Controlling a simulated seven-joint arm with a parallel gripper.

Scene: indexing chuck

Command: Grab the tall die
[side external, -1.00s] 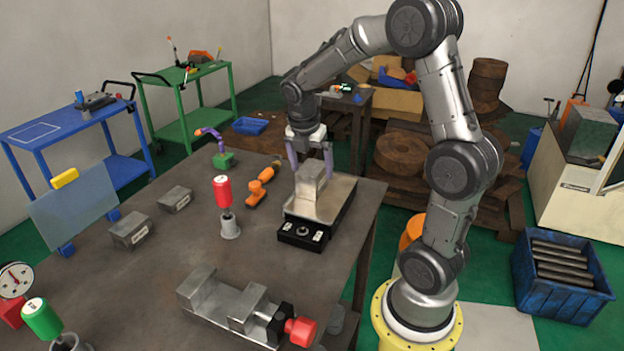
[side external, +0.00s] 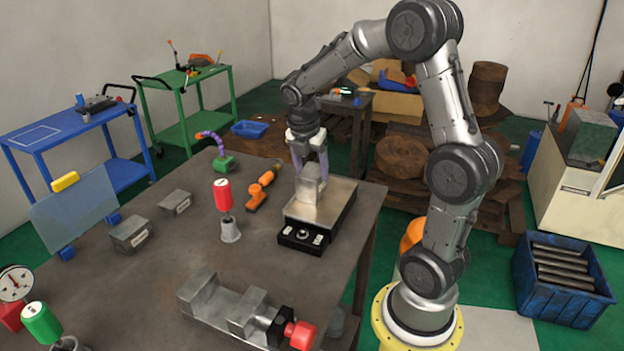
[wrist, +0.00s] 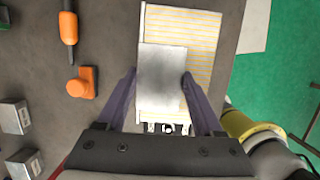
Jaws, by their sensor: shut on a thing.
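The tall die (side external: 309,188), a plain grey metal block, stands on the flat metal plate (side external: 336,199) of a black-based unit at the table's right side. In the wrist view the die (wrist: 160,75) lies between my two purple fingers, over the yellow-lined plate (wrist: 205,45). My gripper (side external: 311,176) points down and is shut on the die, one finger on each side. It also shows in the wrist view (wrist: 158,80). The die's underside is hidden, and I see no clear gap between it and the plate.
Two labelled grey blocks (side external: 175,202) (side external: 130,233) lie further left. A vise (side external: 235,308) with a red knob is at the front. Bare table lies between them.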

